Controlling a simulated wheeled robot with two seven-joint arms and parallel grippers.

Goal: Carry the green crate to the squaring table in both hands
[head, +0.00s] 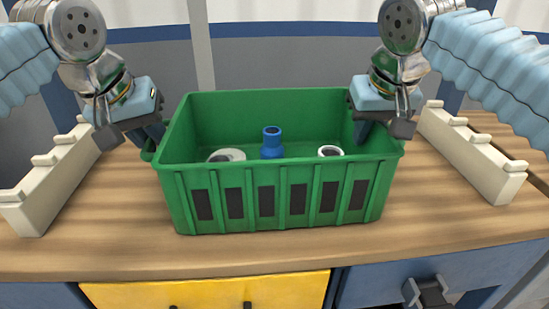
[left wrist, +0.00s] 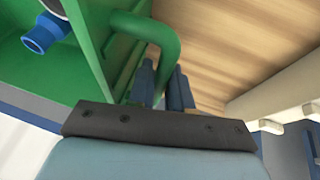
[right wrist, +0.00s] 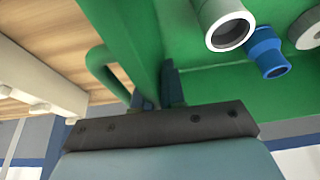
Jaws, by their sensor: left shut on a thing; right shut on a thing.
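The green crate (head: 275,170) is upright over the wooden tabletop; I cannot tell whether its base touches the wood. Inside are a blue pipe fitting (head: 272,143), a grey-white ring-shaped part (head: 227,155) and a white pipe piece (head: 330,151). My right gripper (head: 363,130) is shut on the right end, beside the other handle (right wrist: 100,68). The fingers are partly hidden by the crate and the gripper bodies.
The wooden table (head: 110,240) has a cream notched rail on the left (head: 55,180) and another on the right (head: 475,160), either side of the crate. Bare wood lies in front of it. A yellow drawer (head: 210,291) is below the front edge.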

